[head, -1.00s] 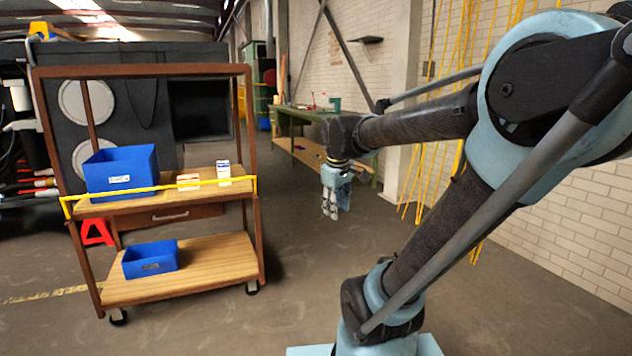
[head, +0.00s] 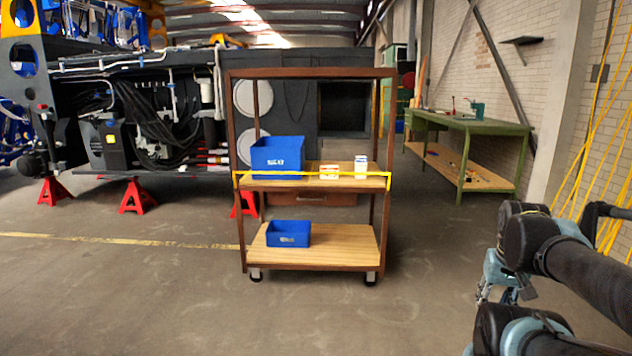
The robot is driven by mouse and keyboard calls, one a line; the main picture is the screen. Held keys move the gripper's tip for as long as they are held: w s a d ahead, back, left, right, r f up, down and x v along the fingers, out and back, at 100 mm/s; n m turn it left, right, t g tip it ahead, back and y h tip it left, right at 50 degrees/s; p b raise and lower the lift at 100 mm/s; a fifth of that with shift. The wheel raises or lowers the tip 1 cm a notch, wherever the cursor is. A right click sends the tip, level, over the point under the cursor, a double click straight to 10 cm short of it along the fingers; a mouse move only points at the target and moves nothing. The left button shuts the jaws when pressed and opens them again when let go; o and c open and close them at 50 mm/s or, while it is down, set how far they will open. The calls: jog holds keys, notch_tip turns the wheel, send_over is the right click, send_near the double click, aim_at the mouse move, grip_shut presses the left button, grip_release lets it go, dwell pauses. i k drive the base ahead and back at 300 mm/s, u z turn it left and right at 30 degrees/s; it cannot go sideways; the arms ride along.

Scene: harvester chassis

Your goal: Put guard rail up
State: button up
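The guard rail (head: 345,174) is a thin yellow bar across the front of a brown-framed cart (head: 310,73). It runs level, a little above the upper wooden shelf, from the left post to the right post. My gripper (head: 497,294) hangs low at the right of the head view, to the right of the cart and apart from it. It is small and partly hidden by my arm, so I cannot tell whether its fingers are open or shut. I see nothing held in it.
A large blue bin (head: 277,158) and two small boxes stand on the upper shelf. A smaller blue bin (head: 288,233) is on the lower shelf. A green workbench (head: 470,125) stands at back right. Red stands (head: 138,197) support machinery at left. The floor before the cart is clear.

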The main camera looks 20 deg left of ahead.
aim_at(234, 172)
jog(key=k, duration=0.95)
jog(key=u, duration=0.4)
jog(key=i, duration=1.85)
jog(key=z, duration=0.3)
